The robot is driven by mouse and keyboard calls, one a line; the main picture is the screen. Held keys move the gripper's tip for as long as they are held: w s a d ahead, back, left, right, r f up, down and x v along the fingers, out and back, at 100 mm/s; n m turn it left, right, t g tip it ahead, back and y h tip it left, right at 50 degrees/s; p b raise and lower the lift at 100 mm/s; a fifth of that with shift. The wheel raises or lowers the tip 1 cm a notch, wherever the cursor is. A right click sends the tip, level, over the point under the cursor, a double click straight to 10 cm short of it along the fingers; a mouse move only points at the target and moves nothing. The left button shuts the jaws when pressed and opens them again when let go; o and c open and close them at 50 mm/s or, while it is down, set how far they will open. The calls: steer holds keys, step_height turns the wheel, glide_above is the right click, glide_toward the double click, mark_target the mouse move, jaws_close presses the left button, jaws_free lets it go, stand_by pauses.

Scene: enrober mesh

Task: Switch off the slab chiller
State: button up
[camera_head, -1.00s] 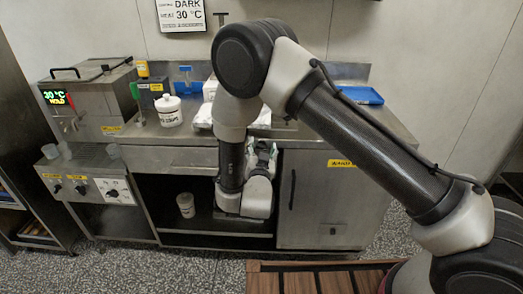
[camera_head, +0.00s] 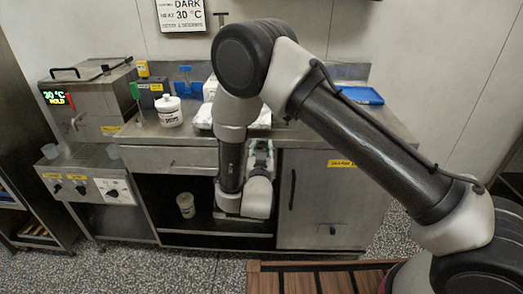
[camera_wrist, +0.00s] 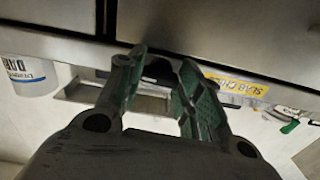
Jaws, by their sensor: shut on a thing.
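The slab chiller shows in the wrist view as a metal front with a yellow label (camera_wrist: 238,85) that begins "SLAB CH"; the rest of the label is cut off by my finger. My gripper (camera_wrist: 160,62) has its two green-padded fingers on either side of a small dark part (camera_wrist: 158,69), which looks like a knob on that front. The fingers are closed on it. Its setting cannot be read from here.
In the head view a cup (camera_head: 186,205) stands in the open bay. A cabinet door (camera_head: 318,205) bounds the bay on the right, and a control panel with knobs (camera_head: 95,190) lies left.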

steer(key=n, duration=0.6)
steer(key=shift+n, duration=0.4)
stand_by(0.4)
steer(key=o, duration=1)
steer(key=s, duration=0.7)
steer(key=shift+s+a, duration=0.1)
steer(key=shift+s, duration=0.15)
